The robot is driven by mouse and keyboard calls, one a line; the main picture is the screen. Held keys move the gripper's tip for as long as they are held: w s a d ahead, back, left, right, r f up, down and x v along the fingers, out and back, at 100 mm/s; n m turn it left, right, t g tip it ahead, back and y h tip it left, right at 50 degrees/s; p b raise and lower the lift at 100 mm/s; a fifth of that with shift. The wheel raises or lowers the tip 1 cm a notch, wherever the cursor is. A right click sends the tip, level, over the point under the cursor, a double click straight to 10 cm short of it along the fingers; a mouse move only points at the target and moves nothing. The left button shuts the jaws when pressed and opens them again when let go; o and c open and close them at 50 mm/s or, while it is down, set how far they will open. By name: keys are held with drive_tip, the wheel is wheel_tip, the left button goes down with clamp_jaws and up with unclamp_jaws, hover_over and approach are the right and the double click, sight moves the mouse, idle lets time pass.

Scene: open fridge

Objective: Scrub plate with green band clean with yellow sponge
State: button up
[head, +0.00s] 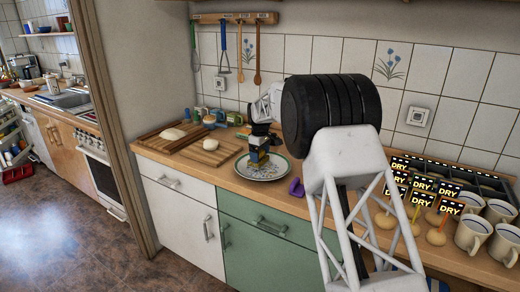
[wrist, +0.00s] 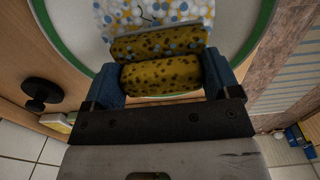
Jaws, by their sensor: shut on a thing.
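My gripper (wrist: 160,68) is shut on the yellow sponge (wrist: 160,76), which has dark spots and sits between the two blue fingers. The plate with green band (wrist: 76,22) lies under and beyond the sponge in the wrist view. A patch of white, yellow and blue dots covers part of the plate at the top of that view; I cannot tell if it is dirt, foam or pattern. In the head view the plate (head: 277,174) lies on the counter, with my gripper (head: 259,158) over its middle. Whether the sponge touches the plate is unclear.
Wooden boards with dough (head: 204,150) lie left of the plate. A purple object (head: 296,187) is close on its right. Several "DRY" signs (head: 422,187) and mugs (head: 472,233) crowd the right counter. Utensils hang from a wall rack (head: 235,18). Mugs stand along the back wall.

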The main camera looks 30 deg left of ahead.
sight(263, 158)
drive_tip(key=shift+f, duration=0.95)
drive_tip(key=shift+d+f, duration=0.2)
drive_tip(key=shift+d, duration=0.1)
drive_tip(key=shift+c, duration=0.2)
drive_tip(key=shift+d, duration=0.35)
drive_tip(key=shift+c, duration=0.5)
drive_tip(key=shift+d+f, duration=0.2)
drive_tip(key=shift+d, duration=1)
drive_tip(key=shift+a, duration=1.9)
drive_tip(key=shift+w+d, duration=0.1)
drive_tip(key=shift+w, duration=0.4)
drive_tip(key=shift+d, duration=1.85)
drive_tip(key=shift+a, duration=1.7)
drive_tip(key=shift+a+r, duration=0.2)
drive_tip(key=shift+r, duration=3.9)
drive_tip(key=shift+d, duration=0.1)
